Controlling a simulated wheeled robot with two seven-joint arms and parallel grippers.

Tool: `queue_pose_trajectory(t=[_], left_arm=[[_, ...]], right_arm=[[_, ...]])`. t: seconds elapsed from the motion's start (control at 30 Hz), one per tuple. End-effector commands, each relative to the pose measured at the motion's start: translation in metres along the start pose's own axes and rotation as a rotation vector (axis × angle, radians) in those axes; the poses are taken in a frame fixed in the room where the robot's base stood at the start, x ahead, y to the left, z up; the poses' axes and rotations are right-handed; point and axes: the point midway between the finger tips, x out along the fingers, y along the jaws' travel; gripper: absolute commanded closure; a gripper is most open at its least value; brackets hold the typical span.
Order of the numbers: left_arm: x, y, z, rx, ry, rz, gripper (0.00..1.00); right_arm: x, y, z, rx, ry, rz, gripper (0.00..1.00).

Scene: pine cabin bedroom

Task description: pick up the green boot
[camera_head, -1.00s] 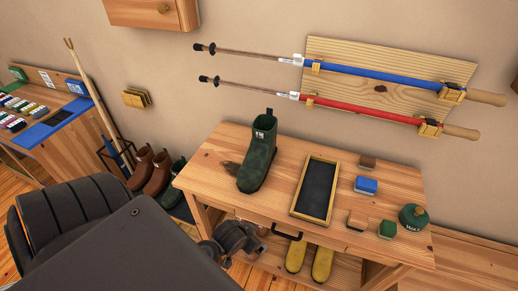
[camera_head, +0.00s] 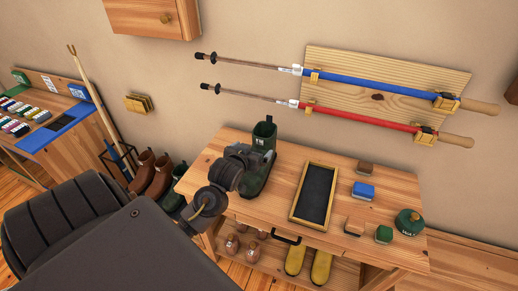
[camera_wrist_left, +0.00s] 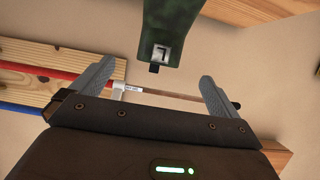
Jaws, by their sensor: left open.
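The green boot (camera_head: 264,137) stands upright on the wooden bench (camera_head: 330,229), with a white label on its shaft. My left gripper (camera_head: 240,158) is in front of the boot's left side in the head view and hides part of its lower shaft and foot. In the left wrist view the boot's shaft (camera_wrist_left: 170,22) comes in from the top edge, with the label and a dark tab showing. The open fingers of my left gripper (camera_wrist_left: 158,72) are spread to either side of the shaft's line, with nothing held. My right gripper is in neither view.
A black tray with a wooden frame (camera_head: 293,207) lies right of the boot. Ski poles (camera_head: 360,118) hang on the wall behind.

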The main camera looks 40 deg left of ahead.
Motion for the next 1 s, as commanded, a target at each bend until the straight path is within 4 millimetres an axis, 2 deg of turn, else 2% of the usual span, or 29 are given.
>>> queue_pose_trajectory(t=[0.2,0.57,0.83,1.0], left_arm=[[0.034,0.000,-0.001,0.001,-0.002,-0.001,0.00],[0.051,-0.001,0.000,0.001,-0.003,0.000,0.00],[0.086,-0.003,0.004,0.001,-0.003,0.000,0.00],[0.096,-0.002,0.006,0.001,-0.003,0.001,0.00]], right_arm=[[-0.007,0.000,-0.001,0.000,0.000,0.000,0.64],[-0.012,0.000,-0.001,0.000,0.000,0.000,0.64],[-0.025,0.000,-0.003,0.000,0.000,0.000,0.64],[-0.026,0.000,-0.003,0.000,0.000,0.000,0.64]])
